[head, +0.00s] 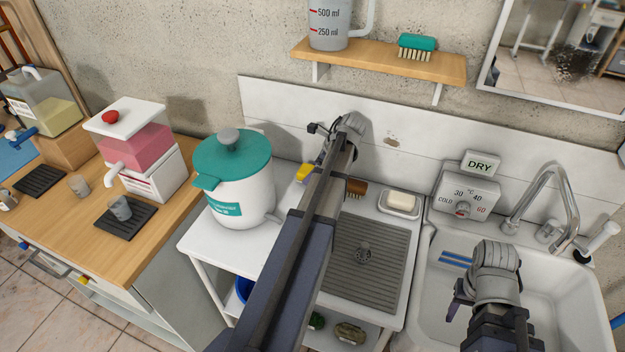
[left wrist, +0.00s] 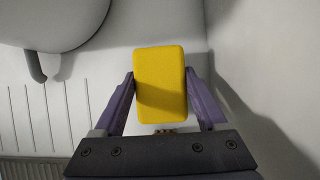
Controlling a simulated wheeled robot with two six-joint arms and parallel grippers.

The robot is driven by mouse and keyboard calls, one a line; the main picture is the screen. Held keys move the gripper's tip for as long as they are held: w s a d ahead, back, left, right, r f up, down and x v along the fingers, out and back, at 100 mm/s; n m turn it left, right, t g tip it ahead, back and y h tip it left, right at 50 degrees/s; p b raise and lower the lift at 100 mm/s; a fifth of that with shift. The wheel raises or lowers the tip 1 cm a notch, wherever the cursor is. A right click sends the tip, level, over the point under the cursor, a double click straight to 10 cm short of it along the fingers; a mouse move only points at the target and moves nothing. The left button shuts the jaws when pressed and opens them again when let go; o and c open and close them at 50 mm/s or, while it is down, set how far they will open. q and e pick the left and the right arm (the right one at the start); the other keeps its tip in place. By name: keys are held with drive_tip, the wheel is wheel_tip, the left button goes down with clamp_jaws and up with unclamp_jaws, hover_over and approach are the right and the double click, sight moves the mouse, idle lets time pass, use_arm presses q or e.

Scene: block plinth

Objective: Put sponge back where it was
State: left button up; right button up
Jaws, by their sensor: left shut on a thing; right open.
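A yellow sponge (left wrist: 160,84) is between the fingers of my left gripper (left wrist: 160,90), which is shut on it, in the left wrist view. In the head view a yellow bit of the sponge (head: 304,173) shows left of my left arm, near the back wall and right of the white pot. My left arm hides much of that gripper and of the surface there. I cannot tell whether the sponge touches the white surface under it. My right gripper (head: 461,306) is open and empty over the sink.
The white pot (head: 243,197) with a teal lid stands close left of the sponge. A brown brush (head: 357,187) and a soap dish (head: 400,203) lie behind the grey drainboard (head: 370,262). The sink (head: 546,277) is at the right. A wall shelf (head: 380,62) hangs above.

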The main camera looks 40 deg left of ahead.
use_arm(q)
drive_tip(key=shift+f, duration=0.75)
use_arm(e)
drive_tip(key=shift+f, duration=0.8)
use_arm(q)
drive_tip(key=shift+b, duration=0.3)
drive_tip(key=shift+f, duration=0.2)
drive_tip(key=o, duration=1.1)
use_arm(e)
drive_tip(key=shift+f, duration=0.1)
use_arm(q)
drive_tip(key=shift+r, duration=0.15)
drive_tip(key=shift+w+d+r+p, duration=0.1)
drive_tip(key=shift+r+p, duration=0.35)
drive_tip(key=shift+p, duration=0.05)
drive_tip(key=p+v, duration=0.9)
drive_tip(key=v, duration=0.2)
drive_tip(key=shift+p, duration=0.3)
use_arm(e)
wheel_tip(320, 180, up, 11)
drive_tip(key=shift+f, duration=0.15)
